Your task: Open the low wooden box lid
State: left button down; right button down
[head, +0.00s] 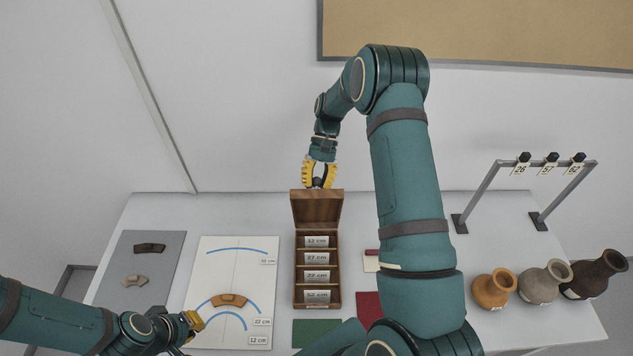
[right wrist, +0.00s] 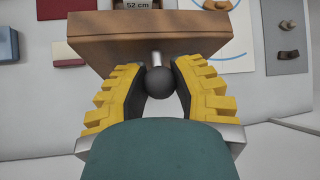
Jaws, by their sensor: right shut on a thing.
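The low wooden box (head: 298,283) stands in the middle of the table, with labelled compartments showing inside. Its lid (head: 317,209) is raised at the far end of the box. My right gripper (head: 318,183) is at the lid's top edge, its yellow fingers shut on the lid's knob. In the right wrist view the dark round knob (right wrist: 160,83) sits between the two fingers, on a short pale stem from the lid (right wrist: 150,40). My left gripper (head: 198,322) is at the lower left, beside the white sheet; I cannot tell whether it is open or shut.
A white sheet with blue arcs (head: 215,262) bears a brown sherd (head: 229,300). A grey mat (head: 115,270) holds two sherds at left. Several vases, including an orange one (head: 492,290), and a rack with tags (head: 540,168) stand at right. Green (head: 315,333) and red (head: 368,305) patches lie near the box.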

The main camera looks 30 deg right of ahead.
jog(key=c, duration=0.7)
grip_release()
notch_tip(320, 180, up, 10)
jog(key=shift+r, duration=0.1)
dwell(0.3)
